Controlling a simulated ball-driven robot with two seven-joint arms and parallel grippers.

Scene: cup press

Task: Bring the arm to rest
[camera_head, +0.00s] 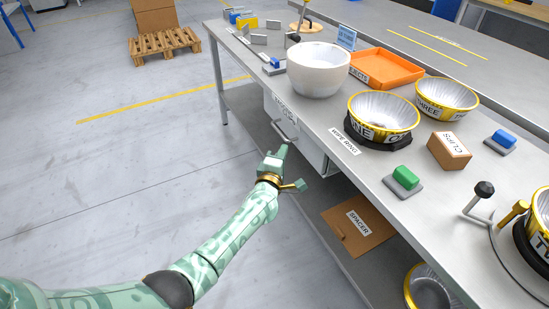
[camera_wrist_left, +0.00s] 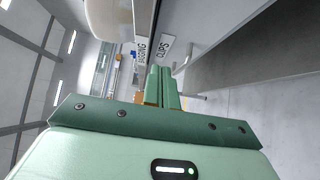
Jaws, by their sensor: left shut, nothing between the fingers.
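My left arm reaches in from the lower left in the head view. Its gripper (camera_head: 281,152) is shut and empty, in front of the workbench's front edge, close to the handle of a drawer (camera_head: 312,146). I cannot tell whether it touches the handle. In the left wrist view the two green fingers of the left gripper (camera_wrist_left: 163,75) lie together with nothing between them. My right gripper is not in view.
The workbench (camera_head: 330,170) holds a white bowl (camera_head: 318,72), an orange tray (camera_head: 386,70), metal bowls (camera_head: 383,113), a small box (camera_head: 449,151) and a green button (camera_head: 405,178). A spacer board (camera_head: 358,228) lies on the lower shelf.

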